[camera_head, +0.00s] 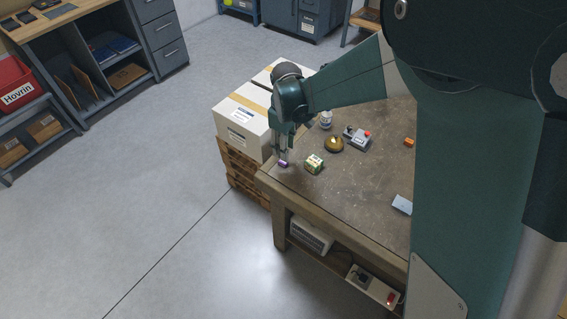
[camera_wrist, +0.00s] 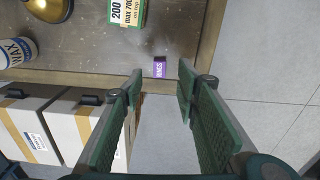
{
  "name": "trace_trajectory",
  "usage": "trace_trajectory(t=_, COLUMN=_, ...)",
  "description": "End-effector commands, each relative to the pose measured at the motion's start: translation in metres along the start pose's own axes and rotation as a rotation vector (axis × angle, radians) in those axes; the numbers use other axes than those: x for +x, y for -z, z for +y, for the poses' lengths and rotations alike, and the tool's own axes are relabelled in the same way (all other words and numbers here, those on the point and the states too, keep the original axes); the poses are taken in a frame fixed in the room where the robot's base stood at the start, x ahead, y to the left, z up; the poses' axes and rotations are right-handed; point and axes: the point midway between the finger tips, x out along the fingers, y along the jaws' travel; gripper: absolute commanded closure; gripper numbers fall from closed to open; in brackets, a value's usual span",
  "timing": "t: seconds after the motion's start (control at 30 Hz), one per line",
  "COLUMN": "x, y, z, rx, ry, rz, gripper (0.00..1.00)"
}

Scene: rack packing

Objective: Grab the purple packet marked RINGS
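The purple packet (camera_wrist: 160,67) lies on the workbench (camera_wrist: 85,70) near its edge. Its white lettering is partly readable in the wrist view. In the head view the packet (camera_head: 283,164) is a small purple patch at the bench corner, just below my gripper (camera_head: 281,155). In the wrist view my gripper (camera_wrist: 160,82) is open, with its two green fingers apart and nothing between them. The packet appears beyond the fingertips, in line with the gap. I cannot tell the exact height of the fingertips above the bench.
A green and cream box (camera_head: 314,163) stands right of the packet. A brass dome (camera_head: 334,144), a white bottle (camera_head: 326,120) and a grey device with a red button (camera_head: 357,137) are farther back. White cartons (camera_head: 243,118) on a pallet stand beside the bench.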

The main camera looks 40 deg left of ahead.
Motion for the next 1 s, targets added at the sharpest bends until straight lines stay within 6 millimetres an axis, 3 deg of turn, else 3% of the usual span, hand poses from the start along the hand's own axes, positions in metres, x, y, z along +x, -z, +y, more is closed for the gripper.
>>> trace_trajectory(t=0.3, x=0.023, y=0.0, z=0.0, rx=0.0, ry=0.0, rz=0.0, gripper=0.68)
trace_trajectory(t=0.77, x=0.029, y=-0.001, z=0.0, rx=0.0, ry=0.0, rz=0.0, gripper=0.68)
trace_trajectory(t=1.0, x=0.053, y=-0.002, z=0.001, rx=0.001, ry=0.0, rz=0.0, gripper=0.68)
